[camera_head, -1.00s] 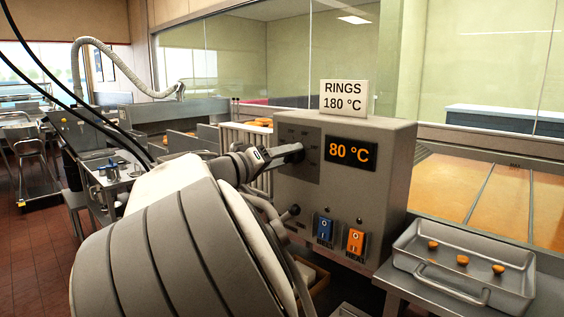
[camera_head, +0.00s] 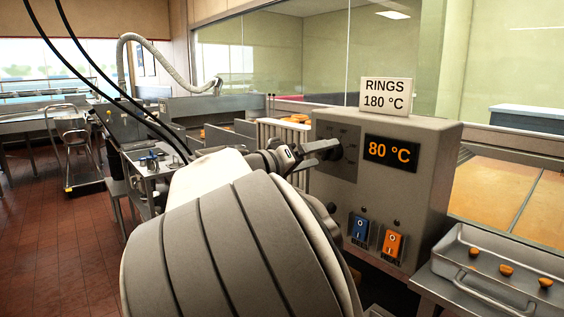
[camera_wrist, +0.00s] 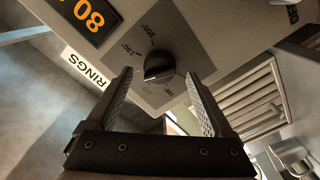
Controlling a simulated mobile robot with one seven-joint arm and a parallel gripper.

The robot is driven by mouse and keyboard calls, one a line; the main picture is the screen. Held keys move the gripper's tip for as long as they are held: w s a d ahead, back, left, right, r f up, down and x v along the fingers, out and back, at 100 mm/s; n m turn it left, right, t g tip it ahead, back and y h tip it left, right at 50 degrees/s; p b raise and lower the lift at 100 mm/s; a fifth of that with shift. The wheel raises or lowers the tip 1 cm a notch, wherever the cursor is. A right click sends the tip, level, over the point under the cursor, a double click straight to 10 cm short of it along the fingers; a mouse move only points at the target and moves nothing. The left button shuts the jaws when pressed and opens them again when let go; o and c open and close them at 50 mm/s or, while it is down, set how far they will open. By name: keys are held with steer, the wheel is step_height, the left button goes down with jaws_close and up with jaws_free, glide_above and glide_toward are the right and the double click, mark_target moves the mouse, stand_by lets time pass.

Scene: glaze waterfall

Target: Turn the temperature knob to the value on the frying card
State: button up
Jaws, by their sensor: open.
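The frying card (camera_head: 386,94) stands on top of the grey control box (camera_head: 440,150) and reads "RINGS 180 °C". The orange display (camera_head: 391,153) on the box's face reads 80 °C. In the wrist view the black round temperature knob (camera_wrist: 159,66) sits on a grey dial plate with printed numbers around it, partly too small to read. My gripper (camera_wrist: 163,88) is open, its two fingers apart on either side of the knob in that view, with nothing between them. In the head view my gripper (camera_head: 325,150) is close to the dial and hides most of the knob.
A blue switch (camera_head: 360,228) and an orange switch (camera_head: 393,245) are low on the box's face. A metal tray (camera_head: 475,270) with several small orange pieces stands at the right. A pale slatted rack (camera_head: 284,135) is behind my arm, and a glass partition is behind the box.

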steer(key=p+v, duration=0.2)
steer(key=v, duration=1.3)
steer(key=shift+s+a, duration=0.2)
steer(key=shift+a, duration=0.05)
steer(key=shift+d, duration=0.1)
steer(key=s+d+f+g+y, duration=0.3)
steer(key=d+f, duration=0.2)
steer(key=d, duration=0.3)
steer(key=s+d+f+g+y, duration=0.35)
steer(key=d+f, duration=0.25)
steer(key=d, duration=0.2)
steer(key=s+a+f+n+t+y, duration=0.15)
steer(key=s+y, duration=0.25)
steer(key=s, duration=0.5)
steer(key=s+f+y, duration=0.3)
steer(key=s+y, duration=0.1)
steer(key=s, duration=0.5)
step_height(320, 180, up, 20)
steer(key=p, duration=2)
